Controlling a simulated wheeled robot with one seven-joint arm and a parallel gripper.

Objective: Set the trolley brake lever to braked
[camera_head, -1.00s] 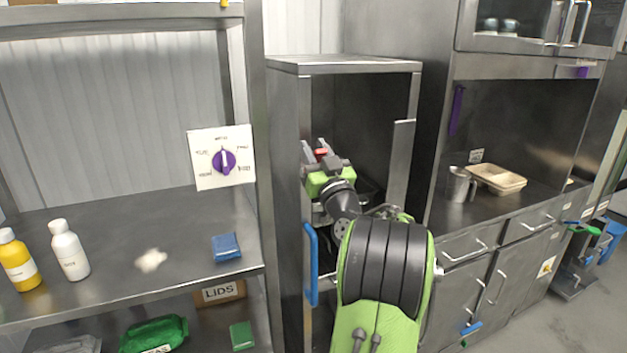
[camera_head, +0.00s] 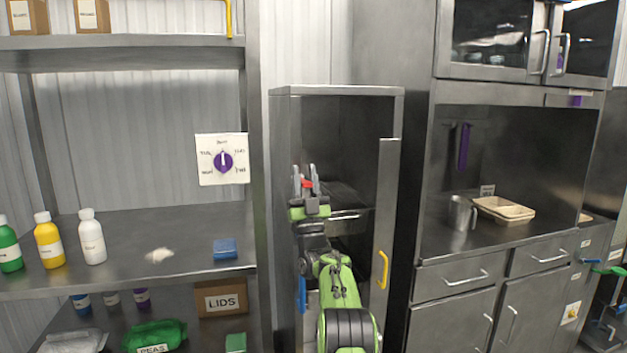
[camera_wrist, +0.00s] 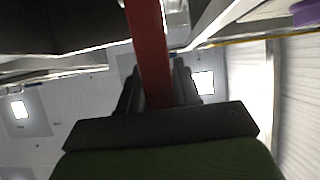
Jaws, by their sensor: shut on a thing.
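My gripper (camera_head: 305,180) is in front of the open steel cabinet, its fingers pointing up. It is shut on a red bar (camera_head: 307,184), which looks like a lever. In the wrist view the red bar (camera_wrist: 150,50) runs up between the dark fingers (camera_wrist: 158,85) and out past the top edge. Its far end and its mounting are hidden. I cannot tell which way the lever is set, and no trolley can be made out for sure.
The open cabinet (camera_head: 335,90) has a door with a yellow handle (camera_head: 382,268) to the right of my arm. A blue handle (camera_head: 302,295) is close on the left. Shelving with bottles and a purple dial (camera_head: 223,161) stands left; a counter (camera_head: 440,240) stands right.

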